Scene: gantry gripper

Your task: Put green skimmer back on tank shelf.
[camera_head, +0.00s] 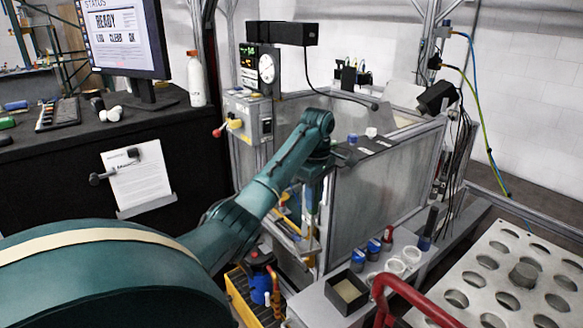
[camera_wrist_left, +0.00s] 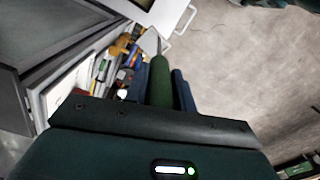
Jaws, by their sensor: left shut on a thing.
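My left gripper (camera_head: 312,185) hangs down from the raised wrist beside the tank (camera_head: 380,185) in the head view. It is shut on the green skimmer (camera_wrist_left: 160,80), whose green handle points away from the jaws in the left wrist view. The skimmer's far end is small and partly hidden there. In the head view the arm and gripper make the skimmer hard to pick out. A narrow shelf (camera_head: 297,243) on the tank's near-left side holds yellow and blue items, close to the gripper. My right gripper is not in view.
A yellow crate (camera_head: 238,293) with a blue bottle stands below the shelf. A bench with several jars and a black box (camera_head: 346,292) is in front of the tank. A perforated plate (camera_head: 520,270) and red handle (camera_head: 400,290) are at right. A monitor desk is at left.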

